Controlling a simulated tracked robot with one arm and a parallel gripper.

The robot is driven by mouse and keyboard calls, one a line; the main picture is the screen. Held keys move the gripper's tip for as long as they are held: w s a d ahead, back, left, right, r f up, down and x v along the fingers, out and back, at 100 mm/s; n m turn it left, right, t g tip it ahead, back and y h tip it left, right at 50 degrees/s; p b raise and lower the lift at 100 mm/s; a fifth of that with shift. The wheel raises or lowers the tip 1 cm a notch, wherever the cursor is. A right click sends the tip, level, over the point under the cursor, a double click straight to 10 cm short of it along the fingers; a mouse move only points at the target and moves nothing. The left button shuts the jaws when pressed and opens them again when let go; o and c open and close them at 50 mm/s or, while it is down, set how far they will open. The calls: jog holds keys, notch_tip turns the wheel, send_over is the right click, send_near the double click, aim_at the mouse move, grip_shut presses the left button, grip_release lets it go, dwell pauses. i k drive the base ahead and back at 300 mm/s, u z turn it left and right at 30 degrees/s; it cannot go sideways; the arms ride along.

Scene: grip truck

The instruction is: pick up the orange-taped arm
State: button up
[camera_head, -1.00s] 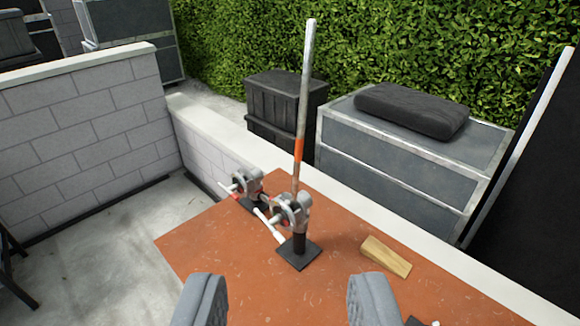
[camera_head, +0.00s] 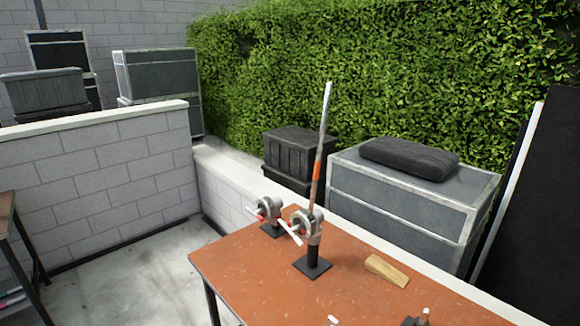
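The orange-taped arm (camera_head: 322,136) is a slim metal rod standing nearly upright, tipped slightly right, with an orange band (camera_head: 317,170) around its lower middle. Its lower end meets a grey clamp head (camera_head: 306,226) on a short black post with a square black base (camera_head: 312,267). The base stands on the rust-orange table (camera_head: 240,262). A second grey clamp head (camera_head: 268,210) stands just behind and to the left, with red and white parts near it.
A wooden wedge (camera_head: 386,270) lies right of the base. A small dark piece with a metal pin (camera_head: 424,317) is at the bottom edge. A low wall (camera_head: 225,165) runs behind the table, with a black crate (camera_head: 297,158) and a grey case (camera_head: 395,205) beyond. Hedge backs them.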

aim_at(327, 100)
jog(key=u, duration=0.3)
jog(key=i, duration=1.7)
jog(key=z, duration=0.7)
